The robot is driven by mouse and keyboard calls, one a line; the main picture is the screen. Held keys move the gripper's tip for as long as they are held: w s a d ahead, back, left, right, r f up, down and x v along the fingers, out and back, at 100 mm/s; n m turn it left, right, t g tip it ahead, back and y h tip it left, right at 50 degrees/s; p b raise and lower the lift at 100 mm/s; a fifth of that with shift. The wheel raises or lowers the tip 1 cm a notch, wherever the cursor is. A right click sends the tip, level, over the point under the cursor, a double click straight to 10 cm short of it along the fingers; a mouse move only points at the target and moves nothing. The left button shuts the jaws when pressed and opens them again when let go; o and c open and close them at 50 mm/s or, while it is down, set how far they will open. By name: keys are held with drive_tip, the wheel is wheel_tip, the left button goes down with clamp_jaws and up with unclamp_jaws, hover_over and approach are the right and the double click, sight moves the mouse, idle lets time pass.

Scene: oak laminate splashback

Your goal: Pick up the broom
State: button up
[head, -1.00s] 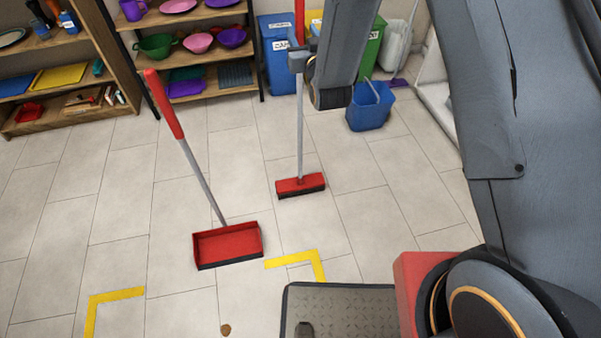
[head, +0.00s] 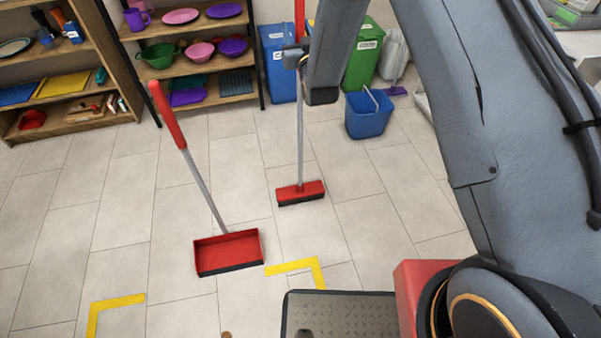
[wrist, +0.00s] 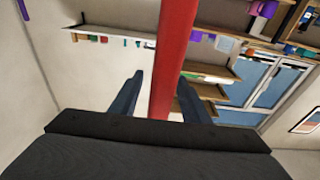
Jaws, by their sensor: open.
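The broom (head: 301,193) stands upright on the tiled floor in the head view, with a red head, dark bristles, a grey pole and a red upper handle. The top of the handle is cut off by the frame edge. My gripper (head: 295,58) is at the upper part of the broom, partly hidden by my arm. In the wrist view the red handle (wrist: 172,60) passes between the two dark fingers of my gripper (wrist: 160,76). The fingers are open, with a gap visible at least on the left side.
A red long-handled dustpan (head: 228,252) stands left of the broom. A blue bucket (head: 369,115), a blue bin (head: 279,70) and a green bin (head: 361,60) are behind. A shelf (head: 205,93) with bowls stands at the back left. Floor around the broom head is clear.

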clamp_jaws()
idle(1.4)
drive_tip(key=shift+r, duration=0.1)
